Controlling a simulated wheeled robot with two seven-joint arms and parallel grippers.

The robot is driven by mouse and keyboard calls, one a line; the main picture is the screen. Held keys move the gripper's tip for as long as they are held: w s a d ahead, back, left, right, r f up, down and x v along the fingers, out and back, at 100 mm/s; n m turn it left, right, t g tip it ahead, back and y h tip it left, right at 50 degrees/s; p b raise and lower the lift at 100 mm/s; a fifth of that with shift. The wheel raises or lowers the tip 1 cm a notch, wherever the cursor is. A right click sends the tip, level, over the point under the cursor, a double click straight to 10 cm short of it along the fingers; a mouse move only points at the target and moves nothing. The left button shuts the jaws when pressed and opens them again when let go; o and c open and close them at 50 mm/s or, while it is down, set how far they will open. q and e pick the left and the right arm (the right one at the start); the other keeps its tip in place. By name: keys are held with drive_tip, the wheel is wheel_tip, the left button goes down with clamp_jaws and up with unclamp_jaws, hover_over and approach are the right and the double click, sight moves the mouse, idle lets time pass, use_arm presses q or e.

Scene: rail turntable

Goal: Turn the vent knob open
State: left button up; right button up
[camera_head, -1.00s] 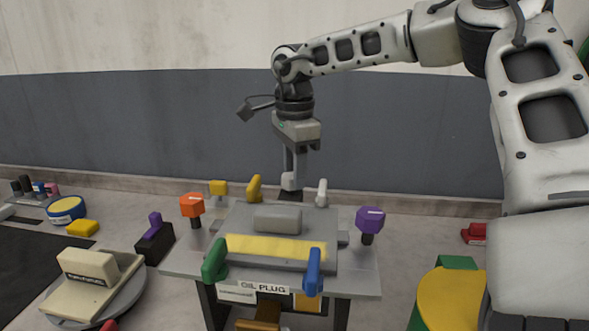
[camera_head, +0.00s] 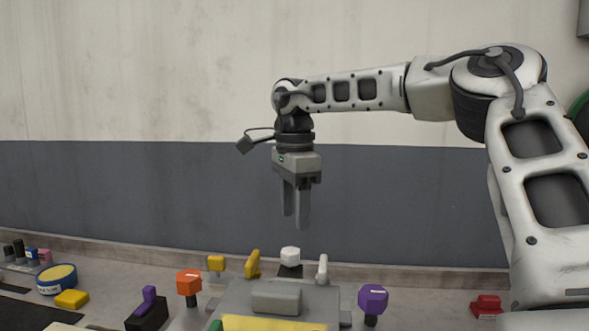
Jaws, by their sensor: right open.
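A white faceted knob (camera_head: 290,254) stands on a dark base behind the grey fixture; no label on it is readable, so I cannot tell for sure that it is the vent knob. An orange knob (camera_head: 188,282) stands at the fixture's left and a purple knob (camera_head: 372,298) at its right, both on dark stems. My right gripper (camera_head: 295,220) hangs fingers down above the white knob, open and empty, clear of it. My left gripper is out of view.
A yellow lever (camera_head: 253,263) and a white lever (camera_head: 322,268) stand at the back of the grey fixture (camera_head: 237,297). A small yellow knob (camera_head: 216,263) is behind left. A purple-handled black block (camera_head: 147,311) and a red block (camera_head: 487,305) flank the fixture.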

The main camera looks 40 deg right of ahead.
wheel_tip(320, 180, up, 9)
drive_tip(key=shift+f+p, duration=0.15)
drive_tip(key=shift+p, duration=0.2)
idle(0.4)
